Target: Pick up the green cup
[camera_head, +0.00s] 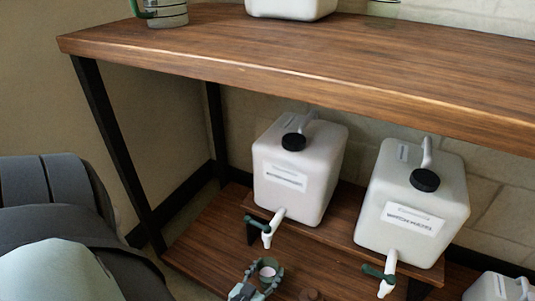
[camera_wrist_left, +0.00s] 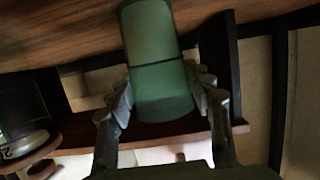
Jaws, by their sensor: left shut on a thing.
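The green cup (camera_head: 267,264) shows at the bottom middle of the head view, in front of the lower shelf. My left gripper (camera_head: 262,279) is shut around it, with a finger on either side. In the left wrist view the green cup (camera_wrist_left: 158,85) is held between the two fingertips (camera_wrist_left: 163,90), and a dark line crosses its side. I cannot tell from the head view whether its base touches the shelf. My right gripper is not in view.
White jugs with green taps stand on a raised board: one in the middle (camera_head: 297,165) and one to its right (camera_head: 425,205). The thick wooden tabletop (camera_head: 300,55) overhangs them. A black table leg (camera_head: 115,150) stands left.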

